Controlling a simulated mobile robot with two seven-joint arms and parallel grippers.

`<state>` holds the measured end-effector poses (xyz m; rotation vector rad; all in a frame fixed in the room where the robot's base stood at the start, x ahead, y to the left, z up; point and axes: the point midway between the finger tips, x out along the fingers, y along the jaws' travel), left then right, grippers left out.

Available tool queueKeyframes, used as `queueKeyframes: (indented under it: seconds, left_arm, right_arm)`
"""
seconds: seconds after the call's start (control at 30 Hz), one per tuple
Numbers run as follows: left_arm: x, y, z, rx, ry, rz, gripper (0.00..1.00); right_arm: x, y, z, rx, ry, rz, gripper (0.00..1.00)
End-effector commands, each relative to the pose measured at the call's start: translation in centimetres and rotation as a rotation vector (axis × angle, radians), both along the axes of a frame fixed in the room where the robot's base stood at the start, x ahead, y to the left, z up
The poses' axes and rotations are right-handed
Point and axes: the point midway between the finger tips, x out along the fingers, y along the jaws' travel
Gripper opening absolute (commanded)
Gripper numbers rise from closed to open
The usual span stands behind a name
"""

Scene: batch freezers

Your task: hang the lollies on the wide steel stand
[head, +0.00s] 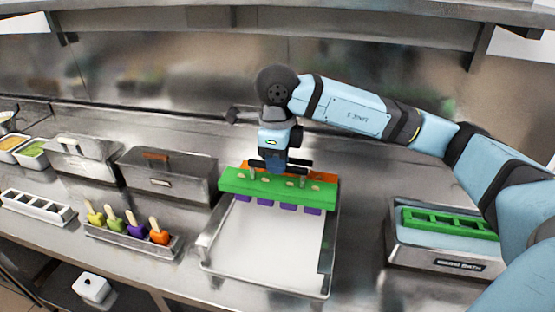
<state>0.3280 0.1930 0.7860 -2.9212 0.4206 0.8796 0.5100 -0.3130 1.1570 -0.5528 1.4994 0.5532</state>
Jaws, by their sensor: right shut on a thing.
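A green holder bar (232,184) with several pale stick ends on top has purple lollies (288,208) hanging under it. My right gripper (280,168) points down and is shut on this bar, holding it level over the far part of a wide steel stand (207,262) with a pale flat base. An orange bar (325,171) lies just behind the green one and is partly hidden by it and my gripper. I cannot tell whether the green bar touches the stand's rails. My left gripper is not in view.
A steel bath (440,262) with an empty-looking green rack (450,222) stands at the right. At the left are a holder with several coloured lollies (160,236), a white slotted tray (32,207) and a lidded steel box (165,183). Counter between stand and bath is clear.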

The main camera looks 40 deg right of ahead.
Motion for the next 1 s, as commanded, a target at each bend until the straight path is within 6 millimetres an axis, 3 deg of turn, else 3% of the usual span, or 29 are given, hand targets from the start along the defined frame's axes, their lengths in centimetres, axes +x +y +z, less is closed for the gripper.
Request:
queueKeyframes:
  seconds: [1.0]
  left_arm:
    - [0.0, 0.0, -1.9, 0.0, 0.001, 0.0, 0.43]
  right_arm:
    - [0.0, 0.0, -2.1, 0.0, -0.001, 0.0, 0.0]
